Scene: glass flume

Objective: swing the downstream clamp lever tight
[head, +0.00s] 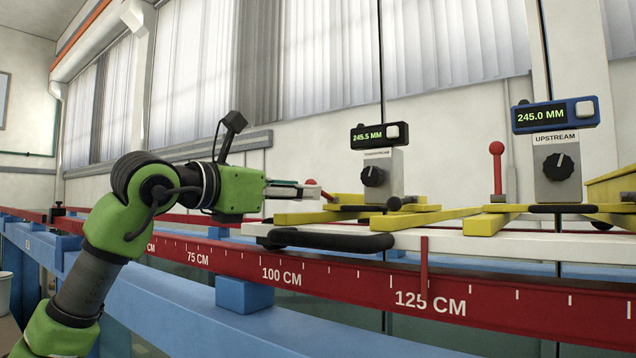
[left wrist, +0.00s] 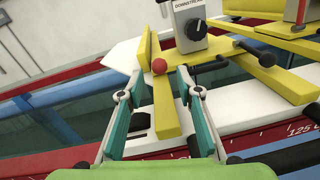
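The downstream carriage has a grey gauge post with a black knob (head: 373,175) and a display reading 245.5 MM (head: 374,136). Its clamp lever shows as a red ball (left wrist: 159,66) in the left wrist view. My left gripper (head: 300,191) reaches in level from the left. In the left wrist view its fingers (left wrist: 156,88) stand apart, with the ball just beyond and between their tips. My right gripper is not in view.
The upstream carriage, with a 245.0 MM display (head: 555,115) and an upright red-knobbed lever (head: 496,150), stands to the right. Yellow bars (head: 430,218) and a black handle (head: 330,240) lie close by. A red scale rail (head: 350,285) runs in front.

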